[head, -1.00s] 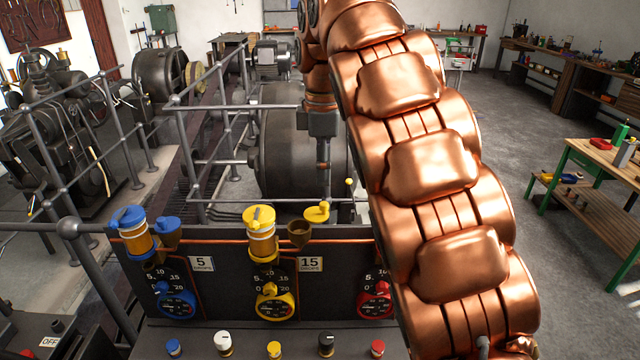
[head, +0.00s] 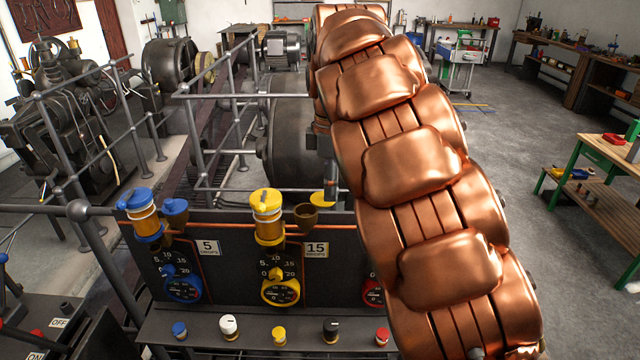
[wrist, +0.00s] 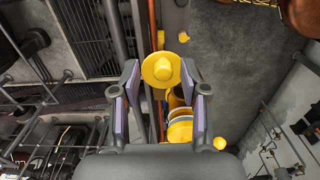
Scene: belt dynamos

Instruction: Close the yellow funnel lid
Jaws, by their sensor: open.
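The yellow funnel lid (head: 323,199) stands open at the right rim of the dark funnel cup (head: 306,216), beside the yellow-capped oiler (head: 267,215).
A blue-capped oiler (head: 141,212) with a closed blue funnel lid (head: 175,206) is at the left on the dark panel (head: 220,285). Dials and several knobs are below. A grey railing (head: 215,190) runs behind the panel.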

